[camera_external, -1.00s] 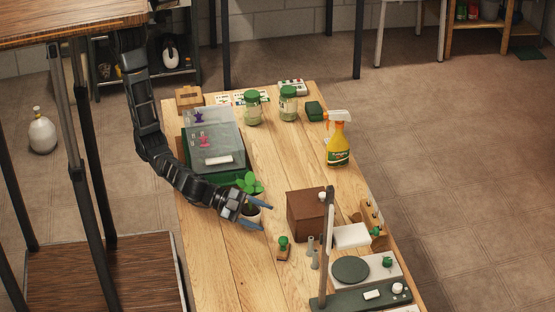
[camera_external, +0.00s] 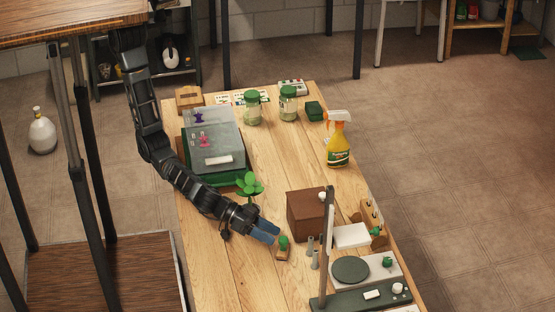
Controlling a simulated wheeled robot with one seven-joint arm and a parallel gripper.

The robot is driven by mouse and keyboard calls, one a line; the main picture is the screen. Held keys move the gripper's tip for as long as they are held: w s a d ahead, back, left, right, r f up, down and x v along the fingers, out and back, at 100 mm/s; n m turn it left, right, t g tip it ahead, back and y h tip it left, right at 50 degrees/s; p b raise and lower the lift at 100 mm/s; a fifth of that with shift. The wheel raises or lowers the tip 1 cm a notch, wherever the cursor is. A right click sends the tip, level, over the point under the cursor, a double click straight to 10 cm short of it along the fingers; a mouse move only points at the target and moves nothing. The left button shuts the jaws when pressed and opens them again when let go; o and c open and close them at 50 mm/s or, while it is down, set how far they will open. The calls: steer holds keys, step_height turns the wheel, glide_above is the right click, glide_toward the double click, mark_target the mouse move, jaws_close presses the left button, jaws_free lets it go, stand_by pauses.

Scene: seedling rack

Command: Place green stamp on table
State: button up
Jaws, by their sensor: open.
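The green stamp (camera_external: 283,247), with a green knob on a small wooden base, stands on the wooden table (camera_external: 215,275) in front of the brown box. My gripper (camera_external: 271,236) is low over the table just left of the stamp, its blue fingers pointing at it. The fingers are open, with the stamp at or just beyond their tips. I cannot tell whether they touch it.
A brown box (camera_external: 306,215) stands just behind the stamp. Small grey pegs (camera_external: 313,254) and a dark upright post (camera_external: 327,250) are to its right. A green seedling (camera_external: 249,185) is close behind my gripper. The table's front left is clear.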

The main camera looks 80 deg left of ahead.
mark_target(284, 238)
steer(key=shift+p+x, duration=0.5)
steer(key=shift+x, duration=2.05)
steer(key=shift+r, duration=0.15)
jaws_close()
steer(key=shift+r, duration=0.1)
